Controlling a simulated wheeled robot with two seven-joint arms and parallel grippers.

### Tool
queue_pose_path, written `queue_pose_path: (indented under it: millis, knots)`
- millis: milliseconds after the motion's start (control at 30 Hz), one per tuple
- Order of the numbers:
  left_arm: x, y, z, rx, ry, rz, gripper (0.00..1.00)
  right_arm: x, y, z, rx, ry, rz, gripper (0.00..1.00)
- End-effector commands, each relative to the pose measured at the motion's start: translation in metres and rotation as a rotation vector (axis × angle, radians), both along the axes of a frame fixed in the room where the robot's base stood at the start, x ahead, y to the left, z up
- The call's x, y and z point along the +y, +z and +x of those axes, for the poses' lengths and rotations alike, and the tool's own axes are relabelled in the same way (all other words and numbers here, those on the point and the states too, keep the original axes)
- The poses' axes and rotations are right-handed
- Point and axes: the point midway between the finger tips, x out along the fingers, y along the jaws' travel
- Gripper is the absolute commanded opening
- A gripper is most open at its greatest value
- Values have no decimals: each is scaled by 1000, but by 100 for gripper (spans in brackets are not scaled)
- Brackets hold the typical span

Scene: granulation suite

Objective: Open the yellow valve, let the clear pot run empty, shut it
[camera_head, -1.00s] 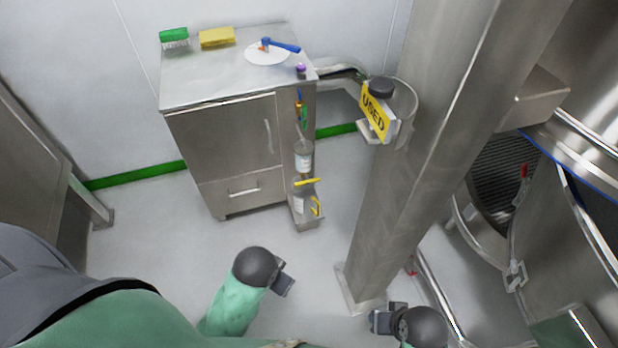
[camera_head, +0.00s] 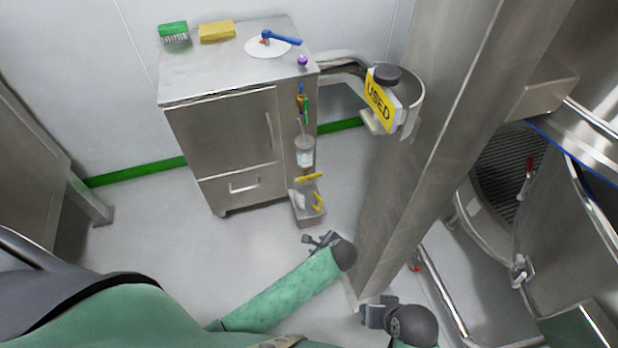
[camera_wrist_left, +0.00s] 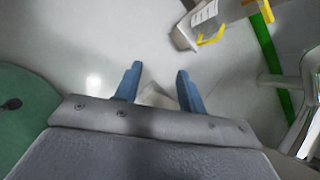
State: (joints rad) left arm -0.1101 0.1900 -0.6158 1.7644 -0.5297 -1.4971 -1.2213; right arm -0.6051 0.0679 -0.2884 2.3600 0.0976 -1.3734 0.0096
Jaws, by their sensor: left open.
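A small clear pot (camera_head: 304,152) hangs on the right side of the steel cabinet in the head view. The yellow valve (camera_head: 308,177) sits just below it, its lever lying roughly level. My left gripper (camera_head: 318,238) is open and empty, below and apart from the valve. In the left wrist view its two blue fingers (camera_wrist_left: 157,85) stand apart over the floor. My right gripper (camera_head: 368,314) is low beside the column's foot; its fingers are unclear. The liquid level in the pot is too small to tell.
A container with a yellow handle (camera_head: 317,201) stands in a steel holder under the valve; its handle also shows in the left wrist view (camera_wrist_left: 212,38). A steel column (camera_head: 420,140) rises right of my left gripper. A yellow USED sign (camera_head: 379,100) hangs near it.

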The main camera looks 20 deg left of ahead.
Motion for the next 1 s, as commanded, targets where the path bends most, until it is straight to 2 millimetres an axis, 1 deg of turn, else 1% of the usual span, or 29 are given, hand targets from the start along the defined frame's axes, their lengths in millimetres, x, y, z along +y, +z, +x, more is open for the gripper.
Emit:
queue_pose_path:
  millis: [33, 133, 267, 400, 500, 600, 700, 800, 900, 1000]
  knots:
    - [-2, -10, 15, 21, -96, 93, 40, 0, 0, 0, 0, 0, 0, 36]
    - [-4, -26, 41, 78, -297, 297, 40, 0, 1, 0, 0, 0, 0, 36]
    - [1, -43, 76, 166, -538, 585, 40, 0, 1, 0, 0, 0, 1, 36]
    - [15, -55, 117, 288, -762, 922, 40, 0, 1, 0, -1, 0, 1, 36]
    - [28, -58, 148, 390, -890, 1170, 40, 0, 2, 1, -2, 0, 1, 36]
    - [44, -59, 176, 499, -982, 1398, 40, 0, 2, 1, -2, 0, 1, 36]
    - [59, -56, 199, 604, -1040, 1589, 40, 0, 2, 2, -3, -1, 1, 36]
    - [70, -53, 216, 688, -1072, 1726, 40, 0, 2, 2, -3, 0, 1, 36]
    - [76, -51, 225, 737, -1085, 1802, 40, 0, 2, 2, -3, 0, 1, 36]
    - [80, -50, 231, 756, -1090, 1827, 40, 0, 2, 2, -3, 0, 1, 36]
